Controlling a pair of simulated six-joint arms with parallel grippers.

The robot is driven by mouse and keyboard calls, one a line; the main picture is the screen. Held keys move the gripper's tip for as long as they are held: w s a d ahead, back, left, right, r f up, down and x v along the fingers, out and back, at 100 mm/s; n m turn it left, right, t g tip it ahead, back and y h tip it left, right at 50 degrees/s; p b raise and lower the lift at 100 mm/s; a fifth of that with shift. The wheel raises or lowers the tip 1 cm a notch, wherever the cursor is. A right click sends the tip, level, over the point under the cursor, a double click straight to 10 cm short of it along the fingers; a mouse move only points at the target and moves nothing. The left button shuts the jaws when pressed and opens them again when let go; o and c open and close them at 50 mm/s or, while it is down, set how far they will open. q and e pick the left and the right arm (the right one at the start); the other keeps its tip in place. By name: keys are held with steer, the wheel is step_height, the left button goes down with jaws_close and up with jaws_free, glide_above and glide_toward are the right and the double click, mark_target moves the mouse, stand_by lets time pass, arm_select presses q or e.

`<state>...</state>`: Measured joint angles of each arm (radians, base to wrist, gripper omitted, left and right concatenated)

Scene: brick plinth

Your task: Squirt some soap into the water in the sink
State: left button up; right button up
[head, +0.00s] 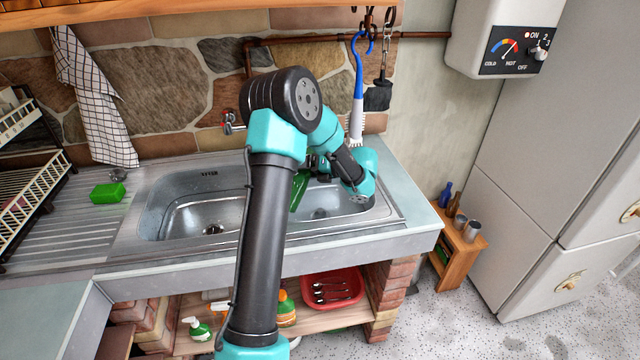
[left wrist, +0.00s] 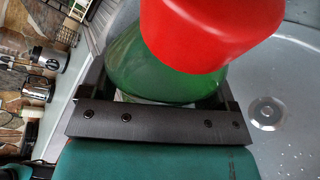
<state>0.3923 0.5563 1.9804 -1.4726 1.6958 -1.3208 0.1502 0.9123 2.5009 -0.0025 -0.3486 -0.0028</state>
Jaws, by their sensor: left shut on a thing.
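The steel sink (head: 172,215) lies behind and below my left arm in the head view, with a basin on each side. I cannot make out a water surface in it. My left gripper (head: 316,168) is over the sink's right part, partly hidden by my arm. It is shut on a green bottle (head: 298,192), which hangs tilted above the sink. In the left wrist view the bottle (left wrist: 150,68) sits between the jaws (left wrist: 160,102), its red cap (left wrist: 205,30) beyond them. A drain (left wrist: 267,113) with droplets around it shows there. My right gripper is out of view.
A green sponge (head: 107,193) lies on the draining board left of the sink, near a dish rack (head: 25,185). The tap (head: 230,122) is at the back wall. A blue-and-white brush (head: 357,100) hangs behind the sink's right side. Bottles and a red tray (head: 345,303) are below.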

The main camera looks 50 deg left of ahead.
mark_target(309, 177)
arm_select(q)
steer(key=shift+s+r+m, duration=0.1)
steer(key=shift+s+m, duration=0.15)
steer(key=shift+m, duration=0.15)
stand_by(1.0)
steer(key=shift+s+d+r+m+g, duration=0.15)
steer(key=shift+s+r+m+g, duration=0.3)
steer(key=shift+m+g, duration=0.2)
stand_by(1.9)
steer(key=shift+s+d+f+m+g+y, duration=0.1)
steer(key=shift+s+f+m+g+y, duration=0.2)
steer(key=shift+f+m, duration=0.4)
stand_by(1.8)
steer(key=shift+s+f+m, duration=0.2)
steer(key=shift+f+m, duration=0.35)
steer(key=shift+f, duration=0.3)
stand_by(0.7)
